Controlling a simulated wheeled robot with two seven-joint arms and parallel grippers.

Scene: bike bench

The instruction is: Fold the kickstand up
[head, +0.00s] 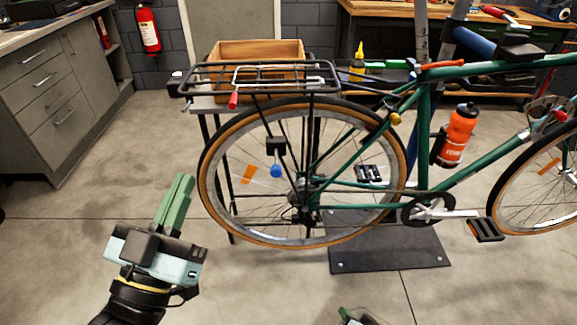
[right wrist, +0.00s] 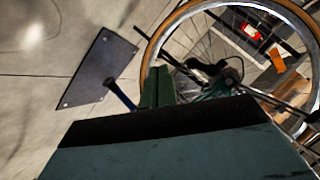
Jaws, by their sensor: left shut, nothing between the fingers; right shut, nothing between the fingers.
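I cannot make out the kickstand for certain in the head view. In the right wrist view, a dark rod with a bluish end (right wrist: 120,97) shows just left of my right fingertips; I cannot tell whether it is the kickstand. My left gripper (head: 182,182) is shut and empty, left of the rear wheel and apart from it. My right gripper (head: 347,314) barely shows at the bottom edge; its shut, empty fingers show in the right wrist view (right wrist: 158,75).
A black plate (head: 390,250) lies on the floor under the bike. A blue ball (head: 277,170) hangs under a black block beside the wheel. The rack (head: 260,75) has a red-tipped bar. Grey cabinets (head: 60,100) stand left. Floor is clear around my left gripper.

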